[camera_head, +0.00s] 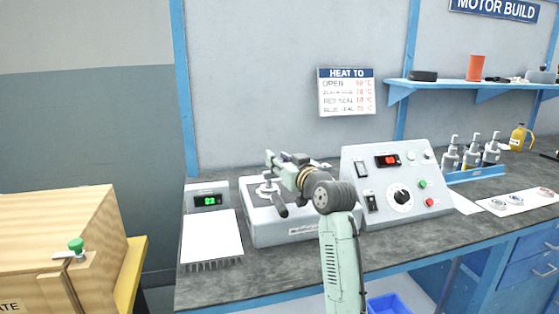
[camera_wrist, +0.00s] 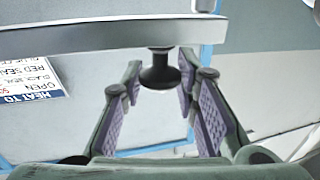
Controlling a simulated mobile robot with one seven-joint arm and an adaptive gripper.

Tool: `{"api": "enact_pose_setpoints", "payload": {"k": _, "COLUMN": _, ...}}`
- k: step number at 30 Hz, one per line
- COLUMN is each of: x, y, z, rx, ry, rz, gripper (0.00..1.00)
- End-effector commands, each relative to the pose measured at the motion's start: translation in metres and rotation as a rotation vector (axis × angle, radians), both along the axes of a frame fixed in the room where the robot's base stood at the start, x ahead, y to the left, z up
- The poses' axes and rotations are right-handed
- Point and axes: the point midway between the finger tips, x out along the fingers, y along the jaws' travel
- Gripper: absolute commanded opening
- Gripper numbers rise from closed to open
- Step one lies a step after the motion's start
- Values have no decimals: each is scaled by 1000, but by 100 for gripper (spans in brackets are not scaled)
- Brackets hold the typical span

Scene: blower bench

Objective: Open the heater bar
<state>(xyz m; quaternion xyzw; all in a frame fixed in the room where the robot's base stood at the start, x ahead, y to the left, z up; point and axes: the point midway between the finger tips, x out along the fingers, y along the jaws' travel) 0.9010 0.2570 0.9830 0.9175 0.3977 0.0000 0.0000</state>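The heater bar shows in the wrist view as a grey bar (camera_wrist: 90,40) across the top, with a black knob (camera_wrist: 159,74) on a short stem. My gripper (camera_wrist: 160,88) is open, with its purple-padded fingers on either side of the knob and visible gaps to it. In the head view my gripper (camera_head: 283,166) is above the grey heater unit (camera_head: 290,232) on the bench. A dark handle (camera_head: 280,206) sticks out at the front of the unit. My arm hides part of the unit and bar, so the bar's tilt is hard to tell.
A control box (camera_head: 385,215) with switches and a dial stands right of the unit. A panel reading 22 (camera_head: 209,201) and a white plate (camera_head: 210,237) are at left. A wooden crate (camera_head: 60,240) stands further left. Bottles (camera_head: 471,152) stand at the right.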

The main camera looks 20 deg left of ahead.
Motion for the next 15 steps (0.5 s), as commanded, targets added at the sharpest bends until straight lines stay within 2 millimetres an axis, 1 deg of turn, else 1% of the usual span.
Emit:
{"api": "enact_pose_setpoints", "payload": {"k": 1, "x": 0, "y": 0, "z": 0, "rx": 0, "ry": 0, "rz": 0, "gripper": 22}}
{"api": "enact_pose_setpoints", "payload": {"k": 11, "x": 0, "y": 0, "z": 0, "rx": 0, "ry": 0, "rz": 0, "gripper": 0}}
{"api": "enact_pose_setpoints", "payload": {"k": 15, "x": 0, "y": 0, "z": 0, "rx": 0, "ry": 0, "rz": 0, "gripper": 0}}
